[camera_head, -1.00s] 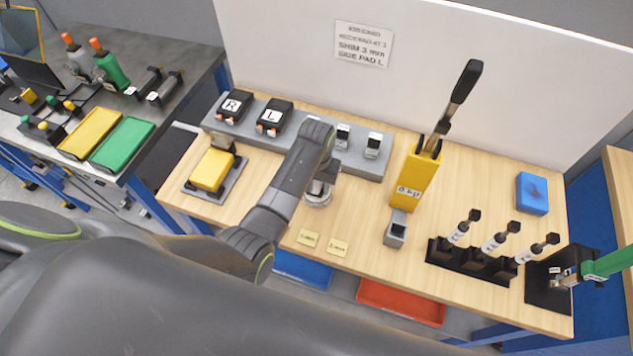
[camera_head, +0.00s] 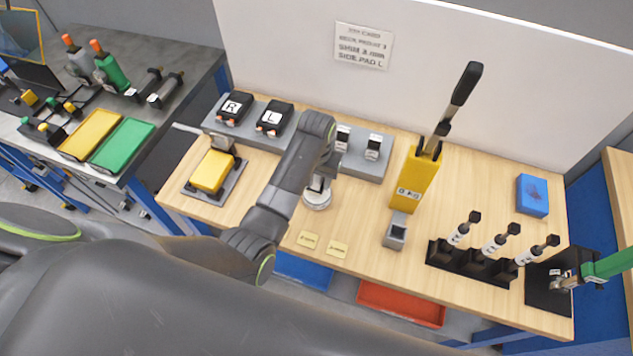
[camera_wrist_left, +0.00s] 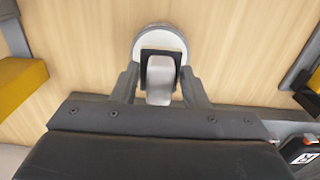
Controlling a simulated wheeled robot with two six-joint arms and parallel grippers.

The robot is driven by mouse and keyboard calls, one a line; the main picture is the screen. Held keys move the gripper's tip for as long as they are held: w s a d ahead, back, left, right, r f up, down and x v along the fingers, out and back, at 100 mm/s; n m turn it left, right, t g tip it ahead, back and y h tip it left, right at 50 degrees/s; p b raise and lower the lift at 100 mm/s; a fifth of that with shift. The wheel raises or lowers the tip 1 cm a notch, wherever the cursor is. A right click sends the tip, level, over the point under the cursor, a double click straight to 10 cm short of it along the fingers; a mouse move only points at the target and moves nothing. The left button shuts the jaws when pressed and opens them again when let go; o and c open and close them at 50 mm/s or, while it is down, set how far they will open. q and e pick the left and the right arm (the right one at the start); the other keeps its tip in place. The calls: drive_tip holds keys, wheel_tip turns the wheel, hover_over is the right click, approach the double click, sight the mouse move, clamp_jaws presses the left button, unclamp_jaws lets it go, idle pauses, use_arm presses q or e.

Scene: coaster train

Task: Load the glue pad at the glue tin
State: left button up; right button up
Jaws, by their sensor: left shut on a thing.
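My left gripper (camera_wrist_left: 160,88) is shut on a grey handle with a dark square base, which I take to be the glue pad (camera_wrist_left: 160,68). In the left wrist view, the pad is over the round, white-rimmed glue tin (camera_wrist_left: 160,33). I cannot tell whether the pad touches the glue. In the head view, my left gripper (camera_head: 319,181) points down at the tin (camera_head: 317,200) on the wooden bench, with the arm partly hiding the pad. My right gripper is not in view.
A grey rack (camera_head: 258,143) with blocks marked R and L stands behind the arm. A yellow block (camera_head: 213,171) sits in a fixture to the left. A tall yellow holder (camera_head: 414,180), a black stand (camera_head: 475,260) and a blue box (camera_head: 532,195) stand to the right.

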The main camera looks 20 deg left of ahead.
sight(316, 178)
use_arm(q)
drive_tip(key=shift+r, duration=1.95)
drive_tip(key=shift+f, duration=0.1)
